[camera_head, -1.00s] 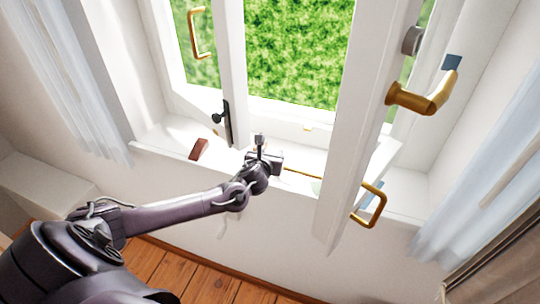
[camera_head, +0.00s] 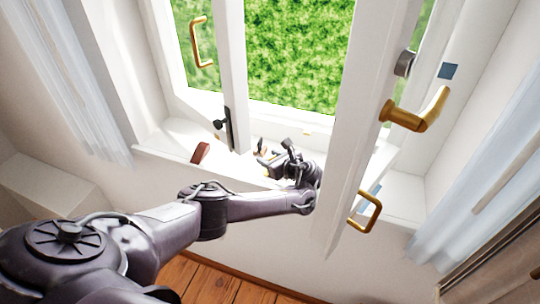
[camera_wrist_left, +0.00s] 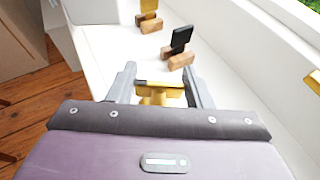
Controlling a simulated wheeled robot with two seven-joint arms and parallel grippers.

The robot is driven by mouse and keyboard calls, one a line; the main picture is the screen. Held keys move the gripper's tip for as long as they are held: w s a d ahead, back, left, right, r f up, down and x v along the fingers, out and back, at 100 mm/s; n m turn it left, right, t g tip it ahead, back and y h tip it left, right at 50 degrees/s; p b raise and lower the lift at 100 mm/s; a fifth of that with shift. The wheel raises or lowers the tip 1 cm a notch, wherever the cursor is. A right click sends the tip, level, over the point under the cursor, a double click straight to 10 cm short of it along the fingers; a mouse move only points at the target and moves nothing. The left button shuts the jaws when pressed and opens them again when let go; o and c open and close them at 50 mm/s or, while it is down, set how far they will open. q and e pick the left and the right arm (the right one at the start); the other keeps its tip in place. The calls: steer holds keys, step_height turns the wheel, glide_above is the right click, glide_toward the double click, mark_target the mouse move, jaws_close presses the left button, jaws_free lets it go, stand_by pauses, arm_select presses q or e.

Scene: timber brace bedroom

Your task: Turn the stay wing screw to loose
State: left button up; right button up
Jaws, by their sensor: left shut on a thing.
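My left gripper (camera_head: 264,159) is low over the window sill, pointing to the left along it. The left wrist view shows its two fingers (camera_wrist_left: 159,74) on either side of a brass piece with a dark top edge, which looks like the stay wing screw (camera_wrist_left: 160,93). The gripper is shut on it. The fingers and wrist hide most of the stay in the head view, and I cannot tell how far the screw is turned. My right gripper is not in view.
The open casement sash (camera_head: 363,120) with brass handles (camera_head: 415,117) stands just right of my left wrist. In the left wrist view, a black piece on wooden blocks (camera_wrist_left: 180,42) and a brass piece (camera_wrist_left: 149,17) stand farther along the sill (camera_wrist_left: 108,48).

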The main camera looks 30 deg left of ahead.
arm_select(q)
steer(key=shift+w+f+n+g+b, duration=0.1)
steer(key=shift+n+g+b, duration=0.35)
steer(key=shift+n+g, duration=0.5)
steer(key=n+g+b, duration=0.3)
steer(key=b, duration=0.3)
steer(key=n+g+b, duration=0.3)
steer(key=g+b, duration=0.1)
steer(key=b, duration=0.2)
steer(key=shift+f+g+h, duration=0.2)
steer(key=shift+g+h, duration=0.05)
steer(key=shift+h, duration=0.05)
steer(key=shift+r+n+g+b, duration=0.15)
steer(key=shift+n+g+b, duration=0.2)
steer(key=shift+b, duration=0.5)
steer(key=o, duration=1)
steer(key=shift+c, duration=0.2)
steer(key=shift+r, duration=0.1)
